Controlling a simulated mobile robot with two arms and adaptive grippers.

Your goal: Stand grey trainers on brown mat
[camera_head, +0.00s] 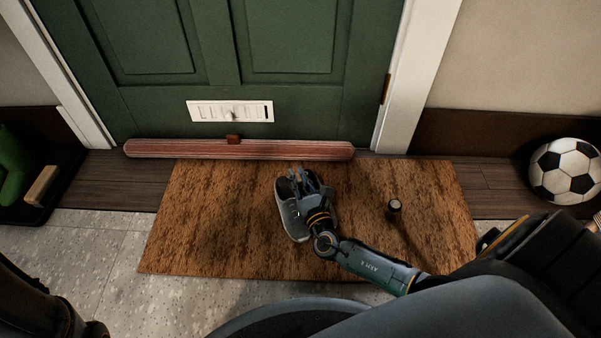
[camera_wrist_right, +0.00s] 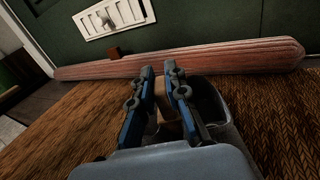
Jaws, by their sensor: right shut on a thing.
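The grey trainers (camera_head: 289,217) are on the brown mat (camera_head: 215,215), near its middle, toes toward the bottom of the head view. My right gripper (camera_head: 307,184) is over their heel end and shut on them. In the right wrist view, its fingers (camera_wrist_right: 167,95) close on the grey trainers (camera_wrist_right: 207,100), with a dark shoe opening to the right. My gripper and wrist hide part of the pair, so I cannot tell whether the soles rest fully on the mat. My left gripper is not in view.
A red draught excluder (camera_head: 240,149) lies along the green door (camera_head: 230,60) behind the mat. A small dark cylinder with a pale top (camera_head: 394,207) stands on the mat's right part. A football (camera_head: 565,172) is at right; a black tray (camera_head: 60,195) with green boots is at left.

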